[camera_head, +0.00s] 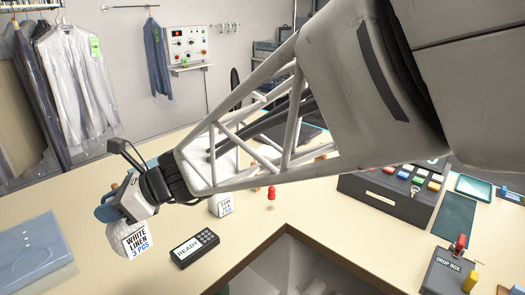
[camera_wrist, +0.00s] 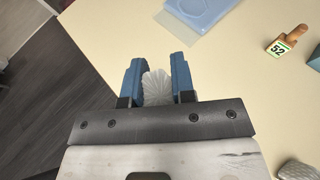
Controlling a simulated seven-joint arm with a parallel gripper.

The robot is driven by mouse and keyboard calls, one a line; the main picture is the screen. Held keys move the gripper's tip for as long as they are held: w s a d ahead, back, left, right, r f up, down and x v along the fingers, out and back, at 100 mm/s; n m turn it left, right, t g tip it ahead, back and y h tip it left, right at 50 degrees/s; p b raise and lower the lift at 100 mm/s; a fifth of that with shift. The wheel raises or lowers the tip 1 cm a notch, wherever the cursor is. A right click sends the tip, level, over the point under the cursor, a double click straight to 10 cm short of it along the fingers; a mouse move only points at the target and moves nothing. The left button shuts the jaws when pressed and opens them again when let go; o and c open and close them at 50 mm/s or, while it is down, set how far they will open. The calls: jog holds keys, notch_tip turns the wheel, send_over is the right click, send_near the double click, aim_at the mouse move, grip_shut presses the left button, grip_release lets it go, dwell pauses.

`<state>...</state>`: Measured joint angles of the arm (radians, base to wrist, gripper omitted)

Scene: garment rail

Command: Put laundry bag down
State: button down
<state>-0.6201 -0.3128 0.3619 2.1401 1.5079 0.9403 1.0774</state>
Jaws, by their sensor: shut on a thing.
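The laundry bag (camera_head: 120,236) is a pale, gathered bag with a tag reading "WHITE LINEN 3 PCS" (camera_head: 137,241). It hangs below my gripper (camera_head: 112,208) at the left part of the counter in the head view. In the wrist view, the blue fingers of my gripper (camera_wrist: 156,76) are shut on the bag's pleated white top (camera_wrist: 157,88). I cannot tell whether the bag's bottom touches the counter (camera_head: 110,270).
A blue flat item (camera_head: 35,250) lies left of the bag. A "READY" keypad device (camera_head: 195,248), a small tagged bag (camera_head: 222,205) and a red piece (camera_head: 271,193) stand to the right. A wooden tag marked 52 (camera_wrist: 287,42) lies on the counter. Bare counter surrounds the bag.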

jog(key=shift+s+d+f+n+g, duration=0.15)
jog(key=shift+d+f+n+g, duration=0.4)
jog(key=shift+d+n+g, duration=0.3)
jog(key=w+d+f+n+g+h, duration=0.1)
jog(key=d+f+n+g+h, duration=0.35)
jog(key=d+n+h, duration=0.6)
jog(key=w+d+f+n+g+h, duration=0.1)
jog(key=d+f+n+g+h, duration=0.45)
jog(key=d, duration=0.75)
jog(key=w+d+r+n+t+h, duration=0.35)
jog(key=d+n, duration=0.25)
jog(key=d, duration=0.2)
jog(key=w+d+r+n+t+h, duration=0.3)
jog(key=d+r+n+t+h, duration=0.15)
jog(key=d, duration=0.45)
jog(key=w+d+r+n+t+h, duration=0.3)
jog(key=d+r+n+t, duration=0.15)
jog(key=d+n, duration=0.3)
notch_tip(320, 180, down, 12)
jog(key=shift+s+d+m+t, duration=0.2)
jog(key=shift+d+m+t, duration=0.1)
jog(key=shift+d+m, duration=0.15)
jog(key=shift+w, duration=0.1)
jog(key=w+d+f, duration=0.1)
jog(key=w, duration=1.4)
jog(key=shift+w+d+f, duration=0.2)
jog(key=shift+w+d, duration=0.05)
jog(key=shift+w, duration=0.15)
